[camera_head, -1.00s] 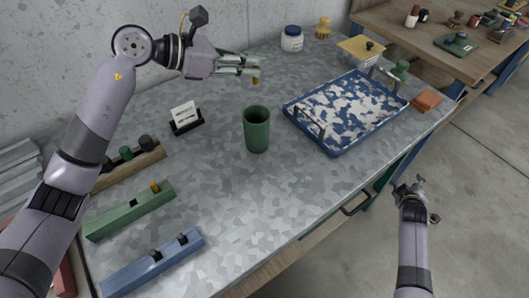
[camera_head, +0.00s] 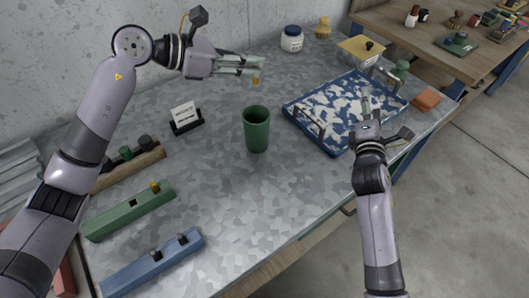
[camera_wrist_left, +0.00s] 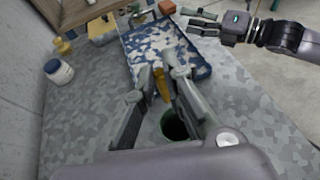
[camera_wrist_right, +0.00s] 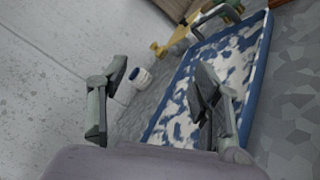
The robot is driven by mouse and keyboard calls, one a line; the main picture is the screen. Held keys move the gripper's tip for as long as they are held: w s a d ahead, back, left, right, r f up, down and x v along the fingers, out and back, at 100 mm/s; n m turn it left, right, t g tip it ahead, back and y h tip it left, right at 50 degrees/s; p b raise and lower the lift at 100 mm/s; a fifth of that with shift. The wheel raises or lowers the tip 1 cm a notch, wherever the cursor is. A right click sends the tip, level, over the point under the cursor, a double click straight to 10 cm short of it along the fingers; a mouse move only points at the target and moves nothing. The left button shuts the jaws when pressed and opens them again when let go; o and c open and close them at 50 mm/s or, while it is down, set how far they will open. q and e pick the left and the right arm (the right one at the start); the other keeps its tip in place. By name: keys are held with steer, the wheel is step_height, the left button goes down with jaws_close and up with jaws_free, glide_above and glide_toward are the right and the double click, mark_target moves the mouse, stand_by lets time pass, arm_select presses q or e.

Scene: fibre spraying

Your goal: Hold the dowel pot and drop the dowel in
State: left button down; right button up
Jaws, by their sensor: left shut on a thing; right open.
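The green dowel pot (camera_head: 257,132) stands upright on the grey table, and its rim also shows in the left wrist view (camera_wrist_left: 174,126), partly behind my fingers. My left gripper (camera_head: 248,66) is shut on a small yellow-brown dowel (camera_head: 255,80). It holds the dowel above the table, behind the pot in the head view. The dowel also shows between the fingers in the left wrist view (camera_wrist_left: 162,86). My right gripper (camera_head: 366,99) is open and empty, over the blue tray to the right of the pot and apart from it.
The blue-and-white tray (camera_head: 338,150) lies right of the pot. A green block (camera_head: 128,212) with a yellow peg, a blue block (camera_head: 152,266) and a card stand (camera_head: 186,118) are at left. A lidded jar (camera_head: 292,39) stands at the back. Table in front of the pot is clear.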

steer(key=s+a+n+y, duration=0.3)
steer(key=a+n+y, duration=0.25)
steer(key=a, duration=1.05)
steer(key=n+y, duration=0.3)
steer(key=n, duration=0.9)
glide_toward(255, 121)
steer(key=shift+s+d+r, duration=0.3)
steer(key=shift+s+r, duration=0.05)
steer(key=shift+s, duration=0.3)
steer(key=shift+a+f+n, duration=0.2)
steer(key=shift+n, duration=0.05)
steer(key=x, duration=1.1)
steer(key=shift+w+a+f, duration=0.1)
steer(key=shift+w+f, duration=0.05)
steer(key=shift+w, duration=0.2)
steer(key=c, duration=1.1)
